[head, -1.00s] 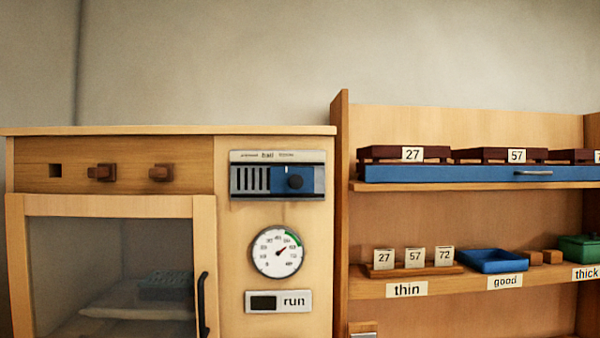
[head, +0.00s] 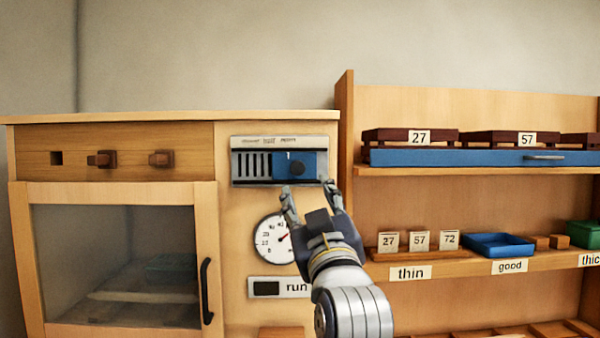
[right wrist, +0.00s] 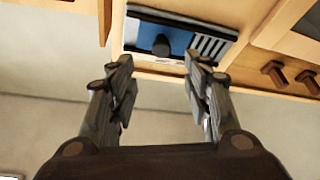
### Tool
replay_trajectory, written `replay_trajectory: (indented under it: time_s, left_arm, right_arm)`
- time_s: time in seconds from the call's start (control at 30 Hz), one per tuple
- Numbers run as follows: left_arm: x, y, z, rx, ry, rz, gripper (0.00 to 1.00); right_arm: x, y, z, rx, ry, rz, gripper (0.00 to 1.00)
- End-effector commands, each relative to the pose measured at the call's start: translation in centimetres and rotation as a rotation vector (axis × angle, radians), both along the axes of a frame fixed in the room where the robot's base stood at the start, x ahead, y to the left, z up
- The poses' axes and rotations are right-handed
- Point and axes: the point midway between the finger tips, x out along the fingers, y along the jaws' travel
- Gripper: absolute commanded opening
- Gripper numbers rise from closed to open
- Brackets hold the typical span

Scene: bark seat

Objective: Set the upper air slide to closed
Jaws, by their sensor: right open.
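The upper air slide is a blue plate (head: 301,165) with a dark round knob (head: 296,168) in a metal-framed vent panel (head: 279,142) high on the cabinet. The plate covers the middle and right of the vent; dark slots (head: 254,164) show at its left. My right gripper (head: 309,192) is open just below the panel, apart from the knob. In the right wrist view the blue plate (right wrist: 182,38) and knob (right wrist: 161,45) show beyond and between the open fingers (right wrist: 158,68). My left gripper is not in view.
A round gauge (head: 270,243) and a "run" label (head: 268,288) sit below the panel, partly hidden by my right arm. A glass door (head: 120,250) with a dark handle (head: 207,290) is at left. Shelves with a blue drawer (head: 450,157) and blue tray (head: 497,245) are at right.

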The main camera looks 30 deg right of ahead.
Motion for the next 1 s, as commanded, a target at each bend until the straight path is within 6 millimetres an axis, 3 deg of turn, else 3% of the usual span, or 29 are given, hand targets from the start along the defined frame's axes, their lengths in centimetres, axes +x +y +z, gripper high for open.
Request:
replay_trajectory:
  time_s: [0.6, 1.0]
  left_arm:
    - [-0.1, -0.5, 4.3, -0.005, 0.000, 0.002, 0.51]
    - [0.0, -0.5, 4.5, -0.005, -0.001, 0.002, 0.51]
  right_arm:
    - [8.1, -3.6, 3.6, 0.000, 0.003, 0.000, 0.45]
    - [8.9, -4.0, 3.7, 0.000, 0.001, 0.001, 0.45]
